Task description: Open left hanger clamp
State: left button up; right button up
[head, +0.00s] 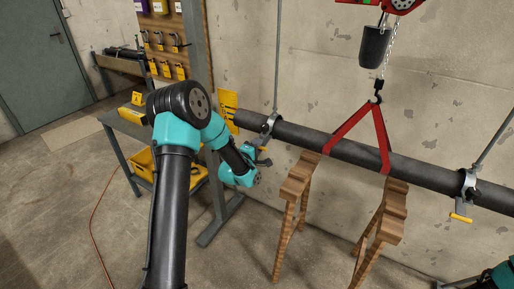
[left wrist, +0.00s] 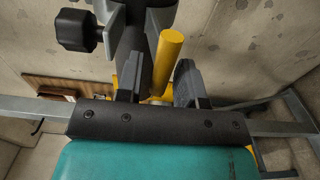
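The left hanger clamp (head: 268,124) is a grey metal clamp around the dark pipe (head: 340,148), at the end of a rod from above. My left gripper (head: 262,158) is just below it. In the left wrist view, a yellow handle (left wrist: 168,58) stands between the two fingers of my left gripper (left wrist: 158,88). The fingers are apart, with a gap beside the handle. A black knob (left wrist: 76,30) shows at upper left there. Whether the clamp's jaw is locked cannot be told. Part of my right arm shows at the lower right corner of the head view; its fingers cannot be made out.
The right hanger clamp (head: 467,184) holds the pipe, its yellow handle (head: 460,217) below. A red sling (head: 384,140) hangs from a hoist hook around the pipe. Two wooden stands (head: 295,185) (head: 388,215) are under the pipe. A workbench (head: 130,125) with yellow bins is behind my left arm.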

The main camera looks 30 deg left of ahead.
pick_arm(q)
grip_shut()
jog(key=shift+d+f, duration=0.1)
dwell(0.4)
